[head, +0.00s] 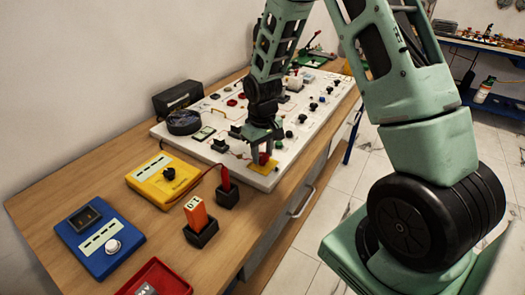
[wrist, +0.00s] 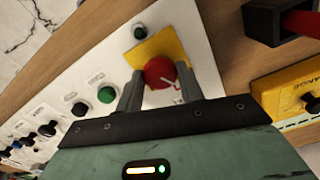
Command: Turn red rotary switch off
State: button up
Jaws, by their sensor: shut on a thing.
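The red rotary switch (wrist: 160,72) sits on a yellow plate (wrist: 172,43) near the edge of the white panel. In the wrist view my gripper (wrist: 160,82) has one finger on each side of the red knob, shut on it. White marks show on the knob, but I cannot read them. In the head view my gripper (head: 262,150) reaches down over the near right end of the panel. The red switch (head: 264,158) shows there partly hidden by the fingers, with the yellow plate (head: 264,168) around its base.
The white panel (head: 232,165) carries several knobs and buttons, including a green button (wrist: 106,94) beside the gripper. A yellow meter (head: 150,190), a blue box (head: 88,252), an orange device (head: 195,212) and a red tray (head: 180,281) stand on the wooden bench nearby.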

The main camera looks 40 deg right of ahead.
aim_at(263, 156)
jog(key=shift+r+n+p, duration=0.1)
jog(key=shift+n+p, duration=0.25)
jog(key=shift+n, duration=1.25)
jog(key=o, duration=1)
notch_tip(263, 156, up, 17)
jog(key=shift+r+b, duration=0.15)
jog(key=shift+b, duration=0.55)
